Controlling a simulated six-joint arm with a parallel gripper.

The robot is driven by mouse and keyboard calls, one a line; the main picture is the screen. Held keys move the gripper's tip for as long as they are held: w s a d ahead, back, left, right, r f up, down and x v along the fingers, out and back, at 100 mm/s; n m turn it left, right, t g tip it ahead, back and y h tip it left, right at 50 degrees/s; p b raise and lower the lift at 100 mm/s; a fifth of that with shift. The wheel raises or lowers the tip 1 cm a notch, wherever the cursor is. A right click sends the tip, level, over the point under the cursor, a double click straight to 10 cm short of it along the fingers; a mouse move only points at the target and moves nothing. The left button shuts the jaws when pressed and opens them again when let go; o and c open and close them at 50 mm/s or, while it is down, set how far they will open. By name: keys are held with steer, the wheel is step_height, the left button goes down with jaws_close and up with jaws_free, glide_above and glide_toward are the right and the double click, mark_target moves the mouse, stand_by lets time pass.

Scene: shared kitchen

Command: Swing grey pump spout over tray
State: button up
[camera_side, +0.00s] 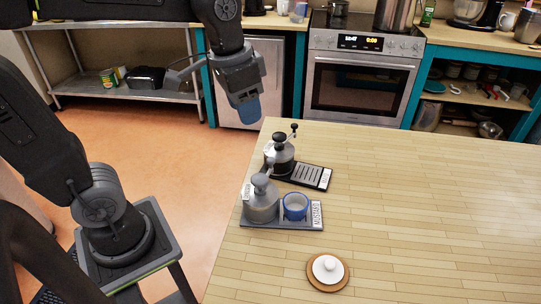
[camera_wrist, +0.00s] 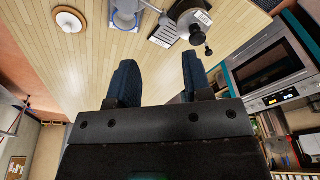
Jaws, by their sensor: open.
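The grey pump (camera_side: 262,203) stands upright on the near dark base in the side view. Its grey spout (camera_side: 263,182) is at the top; its exact direction is hard to tell. A blue-rimmed cup (camera_side: 295,206) sits on the same base, right of the pump. Behind it, a second pump (camera_side: 280,155) with a dark collar stands beside a slotted tray (camera_side: 308,174). In the wrist view the grey pump (camera_wrist: 126,10) is partly cut off at the top edge, and the slotted tray (camera_wrist: 164,34) shows nearby. My gripper (camera_side: 246,112) is open and empty, above and behind the pumps; its blue fingers (camera_wrist: 158,75) are apart.
A white-knobbed lid on a round wooden board (camera_side: 315,283) lies at the table's front. The wooden table (camera_side: 430,210) is clear to the right. An oven (camera_side: 362,80) and shelves stand behind. The table's left edge is close to the pumps.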

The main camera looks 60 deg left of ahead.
steer(key=m+g, duration=0.1)
steer(key=g, duration=0.1)
glide_above(271, 159)
step_height(271, 159, down, 14)
steer(key=shift+f, duration=0.1)
stand_by(0.3)
jaws_close()
stand_by(0.4)
